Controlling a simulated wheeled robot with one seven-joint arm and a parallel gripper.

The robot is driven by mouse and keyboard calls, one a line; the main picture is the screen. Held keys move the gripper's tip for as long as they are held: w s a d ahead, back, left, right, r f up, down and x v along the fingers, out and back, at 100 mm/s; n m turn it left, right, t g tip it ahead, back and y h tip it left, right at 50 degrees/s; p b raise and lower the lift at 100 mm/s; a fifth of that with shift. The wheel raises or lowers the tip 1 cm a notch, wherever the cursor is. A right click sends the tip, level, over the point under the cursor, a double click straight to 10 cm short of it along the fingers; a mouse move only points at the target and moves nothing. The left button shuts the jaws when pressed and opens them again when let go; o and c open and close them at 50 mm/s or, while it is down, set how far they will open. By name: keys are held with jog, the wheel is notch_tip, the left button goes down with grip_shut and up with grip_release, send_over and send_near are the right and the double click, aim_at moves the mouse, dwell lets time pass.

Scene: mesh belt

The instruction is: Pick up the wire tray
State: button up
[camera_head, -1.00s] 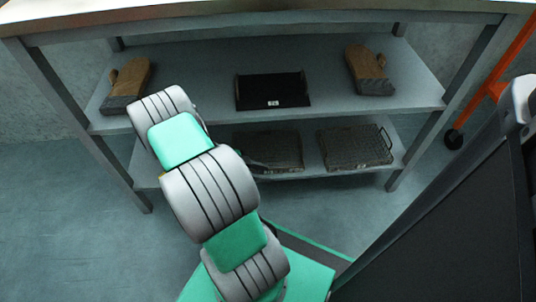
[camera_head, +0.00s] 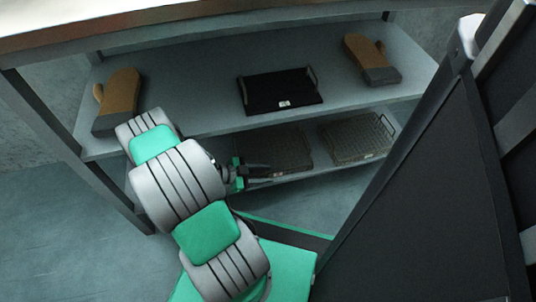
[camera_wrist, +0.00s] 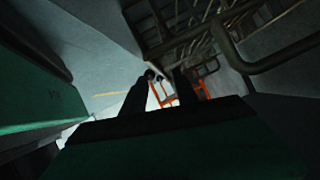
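Two grey mesh trays lie on the lower shelf in the head view: a left one (camera_head: 280,149) and a right wire tray (camera_head: 357,138) with a raised handle at its right end. My gripper (camera_head: 262,173) is at the lower shelf's front edge, by the left tray's near left corner. The wrist view shows my two fingers apart, with an empty gap (camera_wrist: 161,88) between them. Wire mesh (camera_wrist: 190,28) and a thick bent handle bar lie beyond and above the fingers. I cannot tell whether the fingers touch a tray.
The upper shelf (camera_head: 200,95) is close above the trays. It holds a black tray (camera_head: 280,92) and two brown mitts (camera_head: 118,100) (camera_head: 371,60). A shelf leg (camera_head: 90,165) stands left of my arm. A large dark panel (camera_head: 430,190) fills the right. Open floor shows at lower left.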

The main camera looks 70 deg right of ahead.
aim_at(275, 172)
jog(key=b+x, duration=0.2)
jog(key=x, duration=0.3)
jog(key=shift+d, duration=0.1)
jog(key=shift+s+d, duration=0.25)
jog(key=shift+s, duration=0.05)
jog(key=shift+r, duration=0.1)
jog(key=shift+c, duration=0.4)
grip_shut()
dwell(0.4)
